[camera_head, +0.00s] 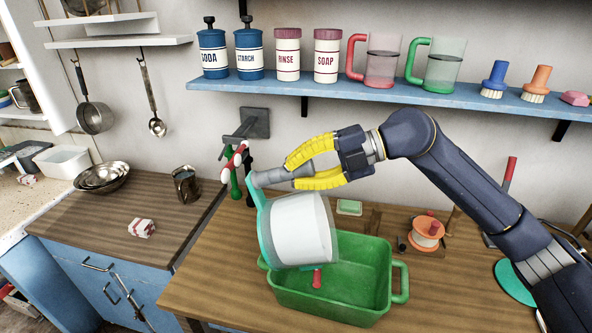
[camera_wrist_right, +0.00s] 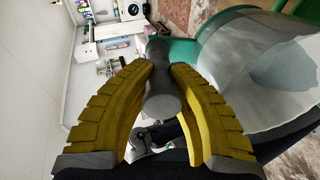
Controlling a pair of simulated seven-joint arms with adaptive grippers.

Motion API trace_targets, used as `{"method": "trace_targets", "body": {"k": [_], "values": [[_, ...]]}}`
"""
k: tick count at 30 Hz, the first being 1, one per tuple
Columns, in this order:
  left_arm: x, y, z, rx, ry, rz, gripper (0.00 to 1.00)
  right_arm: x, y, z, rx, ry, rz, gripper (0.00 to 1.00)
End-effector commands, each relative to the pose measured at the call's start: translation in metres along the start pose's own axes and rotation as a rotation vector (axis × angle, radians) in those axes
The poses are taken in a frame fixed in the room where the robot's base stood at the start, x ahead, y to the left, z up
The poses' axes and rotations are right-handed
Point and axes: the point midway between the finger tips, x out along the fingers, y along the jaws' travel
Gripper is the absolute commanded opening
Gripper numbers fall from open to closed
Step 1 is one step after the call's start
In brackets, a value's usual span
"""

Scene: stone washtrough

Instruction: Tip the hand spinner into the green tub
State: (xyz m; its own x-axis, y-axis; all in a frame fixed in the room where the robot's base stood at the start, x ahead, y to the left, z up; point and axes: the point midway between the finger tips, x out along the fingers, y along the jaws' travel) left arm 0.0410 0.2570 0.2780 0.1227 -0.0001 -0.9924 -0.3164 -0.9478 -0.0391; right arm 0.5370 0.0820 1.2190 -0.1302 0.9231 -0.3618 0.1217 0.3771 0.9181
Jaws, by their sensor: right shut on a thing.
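The hand spinner (camera_head: 300,230) is a clear drum with a white inside, a teal frame and a grey handle. It hangs tilted above the left part of the green tub (camera_head: 398,283). My right gripper (camera_head: 291,174) has its yellow fingers shut on the grey handle. In the right wrist view, the handle (camera_wrist_right: 162,95) sits between the fingers and the clear drum (camera_wrist_right: 262,65) is at the right. A small red piece (camera_head: 317,279) shows below the drum; I cannot tell whether it belongs to the spinner. The drum hides part of the tub's inside. My left gripper is not in view.
A green soap bar (camera_head: 349,207) and an orange spool (camera_head: 428,232) are behind the tub. A red-and-white item (camera_head: 235,160) is close left of the handle. The blue shelf (camera_head: 290,100) with canisters and mugs is above.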

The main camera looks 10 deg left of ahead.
Motion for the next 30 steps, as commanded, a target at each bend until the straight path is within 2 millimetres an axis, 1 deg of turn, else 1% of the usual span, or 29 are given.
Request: {"method": "trace_targets", "body": {"k": [18, 24, 30], "values": [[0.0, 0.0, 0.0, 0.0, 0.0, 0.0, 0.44, -0.03, -0.007, 0.0, -0.001, 0.031, 0.154, 0.0], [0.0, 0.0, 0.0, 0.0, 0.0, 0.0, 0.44, -0.035, -0.007, 0.0, -0.003, 0.034, 0.178, 0.0], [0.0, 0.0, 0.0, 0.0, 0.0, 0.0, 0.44, -0.036, -0.008, 0.0, -0.004, 0.035, 0.182, 0.0]]}}
